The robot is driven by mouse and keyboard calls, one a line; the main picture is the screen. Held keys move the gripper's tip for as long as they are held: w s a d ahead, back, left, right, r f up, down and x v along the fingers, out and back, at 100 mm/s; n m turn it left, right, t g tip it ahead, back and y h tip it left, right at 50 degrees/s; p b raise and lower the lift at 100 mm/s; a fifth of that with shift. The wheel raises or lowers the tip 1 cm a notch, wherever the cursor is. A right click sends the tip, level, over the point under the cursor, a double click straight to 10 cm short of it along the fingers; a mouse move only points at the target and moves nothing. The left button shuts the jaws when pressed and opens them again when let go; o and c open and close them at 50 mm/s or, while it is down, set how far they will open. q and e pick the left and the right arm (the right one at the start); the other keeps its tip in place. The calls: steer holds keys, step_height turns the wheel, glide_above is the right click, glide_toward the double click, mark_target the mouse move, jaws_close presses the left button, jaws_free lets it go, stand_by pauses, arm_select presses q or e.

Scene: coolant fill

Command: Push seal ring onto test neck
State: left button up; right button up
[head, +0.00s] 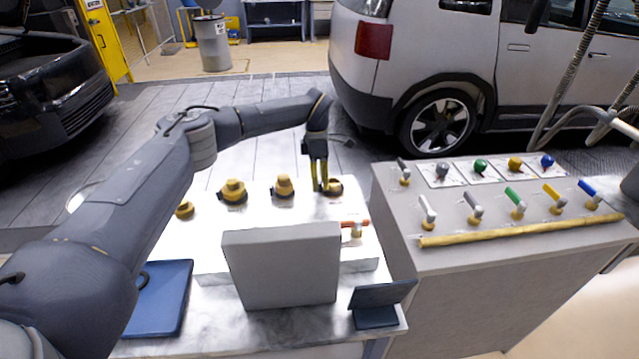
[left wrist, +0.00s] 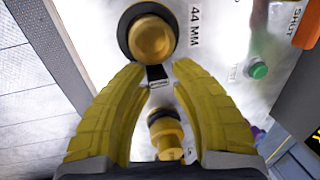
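My left gripper (head: 320,187) is over the white bench, its yellow fingers pointing down, just left of the rightmost yellow neck (head: 335,187). In the left wrist view the gripper (left wrist: 160,68) is open, with nothing held between the fingers. Just beyond the fingertips is a round yellow neck (left wrist: 152,40) with a dark ring (left wrist: 124,33) around it, beside a "44 MM" marking. I cannot tell whether this ring is a loose seal ring. A second yellow neck (left wrist: 170,145) with a dark band shows between the fingers. My right gripper is not in view.
Other yellow necks (head: 233,191) stand to the left along the bench. A grey cabinet (head: 480,230) with coloured knobs and handles is right. A green button (left wrist: 258,70) shows beside the neck.

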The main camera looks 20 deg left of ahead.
arm_select(q)
step_height(320, 180, up, 12)
steer(key=w+a, duration=0.1)
steer(key=shift+w+f, duration=0.2)
steer(key=shift+w, duration=0.05)
stand_by(0.5)
